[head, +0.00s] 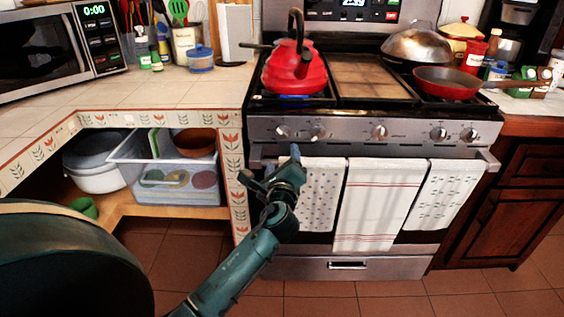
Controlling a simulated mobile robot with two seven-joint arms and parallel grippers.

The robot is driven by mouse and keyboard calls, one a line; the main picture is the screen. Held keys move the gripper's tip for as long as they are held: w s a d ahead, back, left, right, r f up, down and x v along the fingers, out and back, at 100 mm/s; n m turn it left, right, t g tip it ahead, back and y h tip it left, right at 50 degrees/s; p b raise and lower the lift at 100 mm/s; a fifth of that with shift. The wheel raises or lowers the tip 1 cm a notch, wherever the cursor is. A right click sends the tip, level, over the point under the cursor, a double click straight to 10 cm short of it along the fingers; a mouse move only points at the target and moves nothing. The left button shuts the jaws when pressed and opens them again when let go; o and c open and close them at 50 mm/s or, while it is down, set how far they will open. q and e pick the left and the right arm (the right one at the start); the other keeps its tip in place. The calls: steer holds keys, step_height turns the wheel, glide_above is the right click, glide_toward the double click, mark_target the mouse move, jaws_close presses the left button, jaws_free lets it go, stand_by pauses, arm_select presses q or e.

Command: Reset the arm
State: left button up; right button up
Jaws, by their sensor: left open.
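My left arm (237,270) reaches up from the bottom of the head view toward the stove front. My left gripper (268,165) is open and empty. In the picture it overlaps the left end of the oven handle and the edge of the leftmost towel (322,195). I cannot tell whether it touches either one. My right arm and right gripper are not in view.
The stove (365,130) carries a red kettle (293,72) and a red pan (446,83). Two more towels hang on the oven handle. A tiled counter (150,92) with a microwave (45,50) is at left, above a shelf with a clear bin (175,190). Floor (400,303) shows in front.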

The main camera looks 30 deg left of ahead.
arm_select(q)
steer(key=shift+s+d, duration=0.3)
steer(key=shift+s, duration=0.25)
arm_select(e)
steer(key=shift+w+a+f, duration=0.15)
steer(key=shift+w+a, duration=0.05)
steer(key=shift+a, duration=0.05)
